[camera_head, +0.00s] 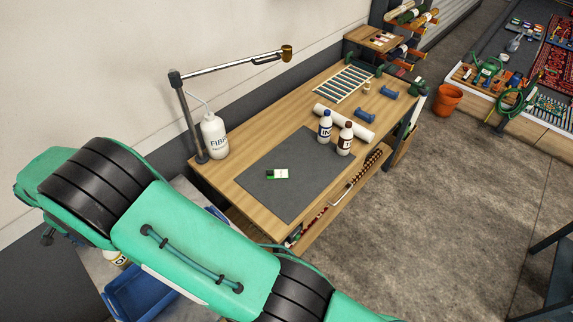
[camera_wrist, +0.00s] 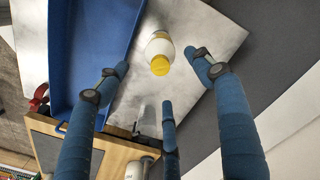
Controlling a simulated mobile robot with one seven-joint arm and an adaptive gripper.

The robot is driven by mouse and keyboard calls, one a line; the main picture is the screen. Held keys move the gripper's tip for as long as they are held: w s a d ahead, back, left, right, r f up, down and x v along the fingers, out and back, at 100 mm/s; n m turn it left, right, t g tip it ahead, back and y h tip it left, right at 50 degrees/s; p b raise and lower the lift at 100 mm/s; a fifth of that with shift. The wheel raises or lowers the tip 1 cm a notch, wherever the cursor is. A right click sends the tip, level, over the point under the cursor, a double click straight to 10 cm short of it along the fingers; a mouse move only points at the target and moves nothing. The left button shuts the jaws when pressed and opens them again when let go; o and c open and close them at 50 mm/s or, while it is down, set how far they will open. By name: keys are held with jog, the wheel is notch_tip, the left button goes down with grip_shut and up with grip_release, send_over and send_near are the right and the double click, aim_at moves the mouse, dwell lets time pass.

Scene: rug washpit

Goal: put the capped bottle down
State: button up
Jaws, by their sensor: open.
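A white bottle with a yellow cap (camera_wrist: 159,51) stands on a pale metallic surface (camera_wrist: 205,28) in the wrist view, its cap towards the camera. It seems upright. My gripper (camera_wrist: 161,77) is open, with its blue fingers spread around the bottle's cap end and visible gaps to it. No finger appears to touch the bottle.
A blue tray (camera_wrist: 92,35) lies left of the bottle; it shows in the head view too (camera_head: 150,294). The wooden bench (camera_head: 222,179) carries a grey mat (camera_head: 290,200), a large white bottle (camera_head: 214,137), and two smaller capped bottles (camera_head: 325,127) (camera_head: 345,139).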

jog(key=shift+w+r, duration=0.1)
jog(key=w+d+r+m+y, duration=0.1)
jog(key=w+d+r, duration=0.6)
jog(key=d+r, duration=0.25)
jog(key=w+d+r, duration=0.6)
jog(key=d+r, duration=0.3)
jog(key=r, duration=0.1)
jog(key=d+r+m+t, duration=0.1)
jog(key=d+r, duration=0.6)
jog(key=d, duration=0.5)
jog(key=d+r+t, duration=0.1)
jog(key=d+r, duration=0.5)
jog(key=d, duration=0.5)
jog(key=d+r+m+t, duration=0.1)
jog(key=d+r, duration=0.6)
jog(key=d, duration=0.5)
jog(key=s+d+r+m+t, duration=0.1)
jog(key=s+d, duration=0.6)
jog(key=d, duration=0.4)
jog(key=s+d+r+t, duration=0.1)
jog(key=s+d+r, duration=0.1)
jog(key=s+d, duration=0.7)
jog(key=s+d+f+h, duration=0.1)
jog(key=s+d+f, duration=0.2)
jog(key=s+d, duration=0.5)
jog(key=shift+d+f+m+t, duration=0.3)
jog(key=shift+d+f, duration=0.1)
jog(key=shift+d, duration=0.4)
